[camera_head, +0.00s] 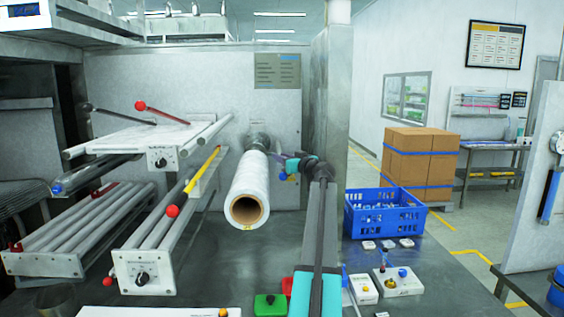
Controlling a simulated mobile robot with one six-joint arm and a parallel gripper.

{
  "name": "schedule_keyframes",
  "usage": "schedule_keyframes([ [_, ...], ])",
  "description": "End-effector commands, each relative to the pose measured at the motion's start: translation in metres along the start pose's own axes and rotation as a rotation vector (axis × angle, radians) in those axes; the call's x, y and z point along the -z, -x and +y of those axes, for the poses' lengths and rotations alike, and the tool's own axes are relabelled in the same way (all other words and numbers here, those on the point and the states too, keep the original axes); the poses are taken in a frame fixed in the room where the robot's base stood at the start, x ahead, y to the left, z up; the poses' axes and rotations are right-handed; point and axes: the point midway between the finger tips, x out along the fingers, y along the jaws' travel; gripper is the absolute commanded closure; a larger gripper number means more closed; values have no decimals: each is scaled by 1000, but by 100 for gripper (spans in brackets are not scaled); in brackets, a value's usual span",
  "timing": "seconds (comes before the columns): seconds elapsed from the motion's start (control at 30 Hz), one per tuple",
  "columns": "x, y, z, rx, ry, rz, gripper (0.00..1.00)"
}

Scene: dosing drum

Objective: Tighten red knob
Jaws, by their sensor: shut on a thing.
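My gripper (281,161) is at the end of my grey and teal arm, just right of the large white roll (249,190). It points left toward the roll's spindle (258,142) at the back panel. How far the knob is turned cannot be told. Two other red ball ends are apart from my gripper: one on an upper lever (140,105) and one on the yellow bar (172,211).
Roller frames with black dials (142,279) stand at the left. A blue crate (385,216) with small items is at the right of the steel table. Small switch boxes (397,281) and a green button box (270,305) lie in front. Cardboard boxes (420,158) stand behind.

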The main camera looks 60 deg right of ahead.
Motion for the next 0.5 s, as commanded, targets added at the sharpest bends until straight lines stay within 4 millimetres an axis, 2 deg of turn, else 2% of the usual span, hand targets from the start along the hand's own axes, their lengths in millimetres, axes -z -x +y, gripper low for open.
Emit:
schedule_keyframes([
  [0.5, 0, 1, 0, -237, -2, 4, 100],
])
